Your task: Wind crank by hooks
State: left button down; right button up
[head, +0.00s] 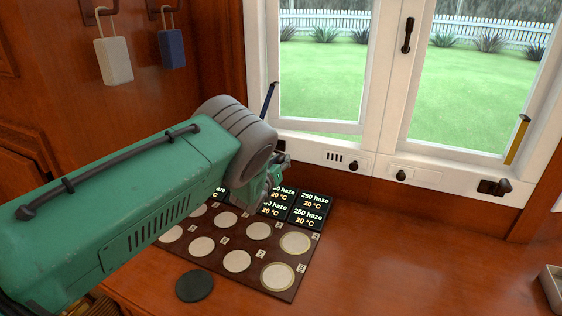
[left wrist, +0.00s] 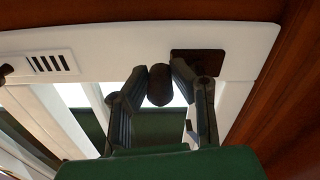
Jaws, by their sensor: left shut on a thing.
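My left gripper (head: 279,172) is at the white sill of the left window (head: 320,75), the one closer to the wall hooks (head: 103,11). In the left wrist view its fingers (left wrist: 159,84) are shut on a dark rounded crank knob (left wrist: 160,92), beside a dark mount (left wrist: 197,60) on the white sill. In the head view my arm and gripper hide this crank. The left window's lower edge stands slightly off its frame. My right gripper is not in view.
A second crank (head: 495,187) sits under the right window (head: 480,80). Below my left arm are a board with pale discs (head: 237,261), dark display tiles (head: 306,216) and a black disc (head: 194,286). A white block (head: 114,61) and blue block (head: 172,48) hang left.

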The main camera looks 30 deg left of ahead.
aim_at(280, 157)
pick_arm(q)
jog(key=r+n+p, duration=0.1)
jog(key=n+p, duration=0.1)
jog(key=shift+r+n, duration=0.1)
jog(key=shift+n, duration=0.2)
jog(key=r+n+p, duration=0.1)
jog(key=n, duration=0.1)
jog(key=shift+r+n, duration=0.1)
jog(key=shift+n, duration=0.2)
jog(key=n, duration=0.1)
jog(key=r+n+p, duration=0.1)
jog(key=shift+a+n, duration=0.15)
jog(key=shift+n, duration=0.25)
jog(key=n, duration=0.1)
jog(key=r+n, duration=0.1)
jog(key=shift+a+n, duration=0.3)
jog(key=shift+s+a+r+n+b, duration=0.1)
jog(key=shift+a+r+n+b, duration=0.15)
jog(key=shift+a+n+b, duration=1.05)
jog(key=shift+s+a+r+n+b, duration=0.1)
jog(key=shift+r+n+b, duration=0.45)
jog(key=shift+n, duration=1.6)
jog(key=shift+a+n+b, duration=0.6)
jog(key=shift+n+b, duration=0.7)
jog(key=shift+n, duration=0.45)
